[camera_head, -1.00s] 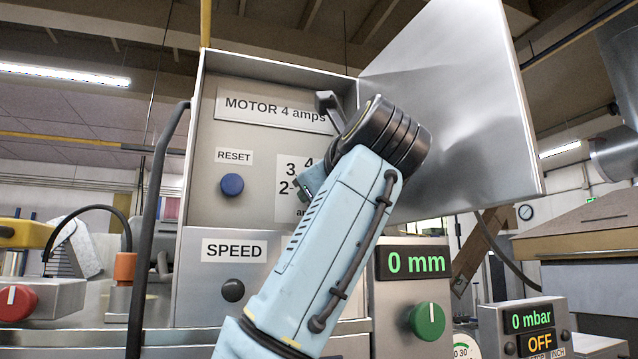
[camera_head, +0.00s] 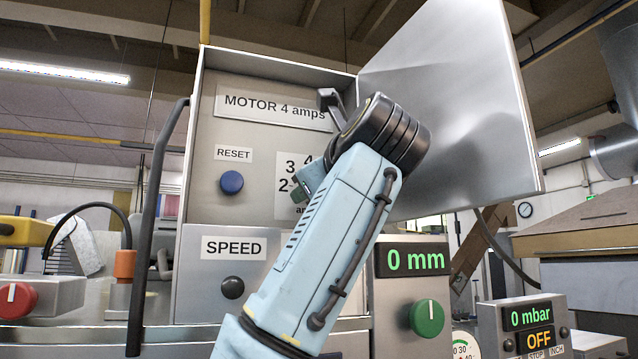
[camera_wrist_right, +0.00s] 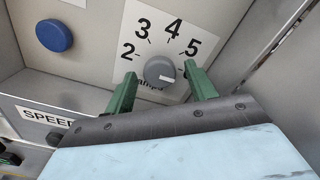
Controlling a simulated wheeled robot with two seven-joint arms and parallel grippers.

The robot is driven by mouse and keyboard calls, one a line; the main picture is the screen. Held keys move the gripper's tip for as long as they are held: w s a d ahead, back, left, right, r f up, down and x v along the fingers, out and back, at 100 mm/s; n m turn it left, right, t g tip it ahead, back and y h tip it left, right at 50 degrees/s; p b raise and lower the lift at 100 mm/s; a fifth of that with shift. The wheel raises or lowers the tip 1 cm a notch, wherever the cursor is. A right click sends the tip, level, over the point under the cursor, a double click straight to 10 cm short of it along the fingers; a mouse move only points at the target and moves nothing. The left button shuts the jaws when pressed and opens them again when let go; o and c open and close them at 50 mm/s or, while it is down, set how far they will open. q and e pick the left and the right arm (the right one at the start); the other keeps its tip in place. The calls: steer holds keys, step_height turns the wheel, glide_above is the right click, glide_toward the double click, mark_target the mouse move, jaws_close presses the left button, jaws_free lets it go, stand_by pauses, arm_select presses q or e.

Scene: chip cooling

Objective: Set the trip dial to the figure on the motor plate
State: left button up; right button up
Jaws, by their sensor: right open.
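The motor plate (camera_head: 275,107) on the open cabinet reads "MOTOR 4 amps". The trip dial (camera_wrist_right: 158,68) is a grey knob on a white scale plate (camera_wrist_right: 115,65); 2, 3, 4 and 5 are readable, and a further figure is mostly hidden behind a finger. The knob's white mark points right and slightly down, past 5. My right gripper (camera_wrist_right: 160,73) is open, its green fingers on either side of the knob; I cannot tell whether they touch it. In the head view my right arm hides the dial. My left gripper is not in view.
A blue RESET button (camera_head: 231,182) is left of the dial. The metal cabinet door (camera_head: 470,110) stands open at right. Below are a black SPEED knob (camera_head: 232,288) and a green knob (camera_head: 426,318) under a "0 mm" display (camera_head: 415,260).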

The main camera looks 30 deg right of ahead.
steer(key=shift+s, duration=0.1)
steer(key=b+v, duration=0.4)
steer(key=v, duration=0.9)
steer(key=shift+a, duration=0.15)
